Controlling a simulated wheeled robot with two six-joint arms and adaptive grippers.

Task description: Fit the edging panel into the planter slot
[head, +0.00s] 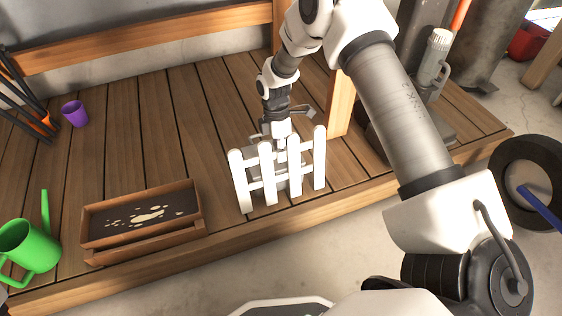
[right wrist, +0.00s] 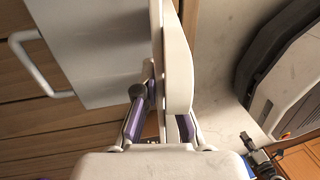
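The edging panel (head: 268,168) is a white picket fence piece that stands upright at the middle of the wooden deck. My right gripper (head: 282,143) comes down on it from above and behind, and its fingertips are partly hidden by the pickets. In the right wrist view its purple-padded fingers (right wrist: 162,115) close in on both sides of the white panel (right wrist: 178,60). The planter (head: 190,190) is a brown wooden box with dark soil, left of the panel and apart from it. A narrow slot (head: 145,243) runs along its front. My left gripper is not in view.
A green watering can (head: 30,247) stands left of the planter. A purple cup (head: 75,113) and dark garden tools (head: 25,100) are at the back left. A wooden post (head: 341,103) rises right of the panel. Deck between planter and panel is clear.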

